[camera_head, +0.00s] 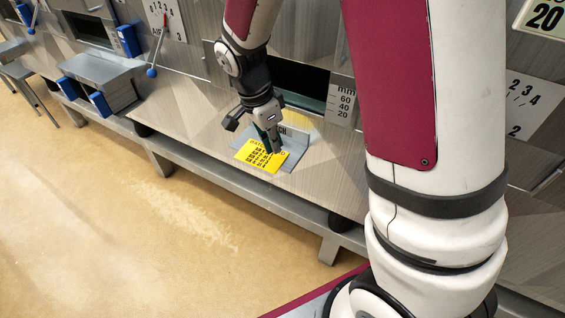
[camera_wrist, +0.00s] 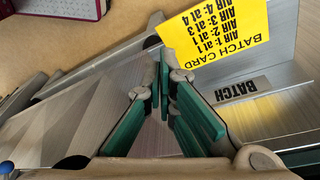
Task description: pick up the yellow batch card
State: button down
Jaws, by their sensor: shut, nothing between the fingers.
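The yellow batch card (camera_head: 262,157) with black print lies at the front of a grey holder marked BATCH (camera_head: 291,147), on the metal ledge. In the wrist view the card (camera_wrist: 222,38) is at the upper right, and the text reads upside down. My gripper (camera_head: 270,148) points down at the card in the head view and overlaps its upper part. In the wrist view my gripper's green-padded fingers (camera_wrist: 163,78) come together with nothing between them. The card's edge is just beyond and beside the fingertips; I cannot tell whether they touch it.
A dark slot opening (camera_head: 300,80) with a mm scale (camera_head: 341,102) is behind my gripper. Blue-handled trays (camera_head: 100,85) and a lever with a blue knob (camera_head: 152,71) are at the left. The ledge left of the card is clear, and its front edge drops to the tan floor (camera_head: 120,210).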

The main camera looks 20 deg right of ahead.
aim_at(284, 167)
jog(key=d+r+m+h+b, duration=0.1)
jog(key=d+r+m+b, duration=0.1)
jog(key=d+r+m, duration=0.15)
jog(key=x, duration=0.6)
jog(key=a+x, duration=0.1)
jog(key=x, duration=0.3)
jog(key=shift+a+f, duration=0.1)
jog(key=shift+f, duration=0.1)
jog(key=shift+a, duration=0.75)
jog(key=shift+w, duration=0.1)
jog(key=shift+w+a+b, duration=0.25)
jog(key=shift+a+b, duration=0.7)
jog(key=shift+a, duration=0.45)
jog(key=shift+d, duration=0.15)
